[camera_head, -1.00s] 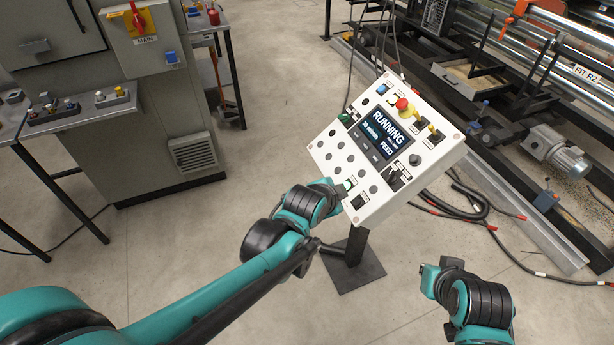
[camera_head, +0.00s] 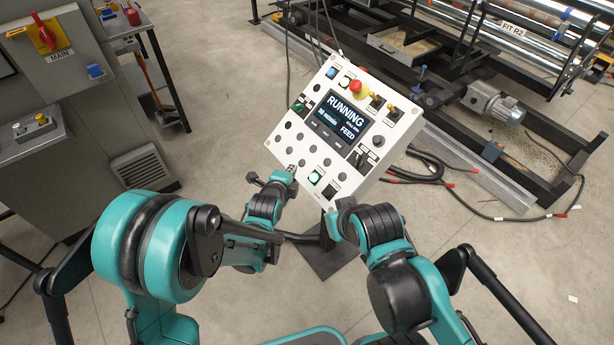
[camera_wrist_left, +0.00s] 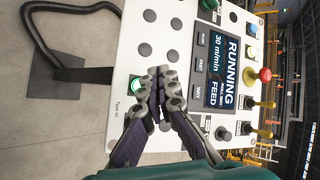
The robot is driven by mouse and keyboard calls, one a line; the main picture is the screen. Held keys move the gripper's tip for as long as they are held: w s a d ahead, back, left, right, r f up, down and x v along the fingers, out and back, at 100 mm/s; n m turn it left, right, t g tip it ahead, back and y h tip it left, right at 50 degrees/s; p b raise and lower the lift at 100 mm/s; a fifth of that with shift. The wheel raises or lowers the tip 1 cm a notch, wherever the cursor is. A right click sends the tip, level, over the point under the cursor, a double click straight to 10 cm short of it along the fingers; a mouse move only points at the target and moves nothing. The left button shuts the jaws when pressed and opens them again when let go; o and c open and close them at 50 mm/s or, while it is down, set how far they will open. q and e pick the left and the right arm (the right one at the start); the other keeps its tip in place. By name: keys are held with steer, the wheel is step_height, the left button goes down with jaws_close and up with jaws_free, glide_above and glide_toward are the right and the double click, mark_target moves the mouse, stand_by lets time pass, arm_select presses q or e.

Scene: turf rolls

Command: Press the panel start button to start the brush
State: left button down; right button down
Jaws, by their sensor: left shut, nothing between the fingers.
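The white control panel (camera_head: 345,140) stands tilted on a dark post. Its screen (camera_head: 341,118) reads RUNNING, 30 m/min and FEED. A lit green button (camera_head: 315,177) is near the panel's lower edge; it also glows in the left wrist view (camera_wrist_left: 134,87). Its label is too small to read. My left gripper (camera_head: 291,170) is shut and empty, just left of that button. In the left wrist view its fingertips (camera_wrist_left: 162,72) are in front of the panel face beside the button; I cannot tell if they touch the panel. My right gripper (camera_head: 336,212) is by the panel's bottom edge, its fingers unclear.
A red mushroom button (camera_head: 355,87) and yellow-handled switches (camera_head: 376,100) sit along the panel's top edge. A grey cabinet (camera_head: 100,100) with a MAIN switch stands at the left. A roller machine (camera_head: 480,95) and loose cables lie behind and right. Open floor surrounds the post.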

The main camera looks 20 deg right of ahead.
mark_target(311, 174)
arm_select(q)
steer(key=shift+w+d+f+b, duration=0.35)
steer(key=shift+d+f+b, duration=0.5)
steer(key=shift+f, duration=0.25)
steer(key=shift+w+d+f+b, duration=0.3)
steer(key=shift+d+f+b, duration=0.4)
steer(key=shift+d+f, duration=0.35)
steer(key=shift+w+d+f+b, duration=0.35)
steer(key=shift+d+f+b, duration=0.4)
steer(key=shift+f, duration=0.45)
steer(key=shift+f, duration=0.1)
steer(key=shift+d+f+b, duration=0.2)
steer(key=shift+d+b, duration=0.05)
steer(key=shift+b, duration=0.15)
steer(key=shift+w+d+f+b, duration=0.15)
steer(key=shift+d+f+b, duration=0.15)
steer(key=shift+f+b, duration=0.05)
steer(key=shift+s+a+r+p, duration=0.2)
steer(key=shift+a+r+p, duration=0.1)
steer(key=shift+a+r, duration=0.3)
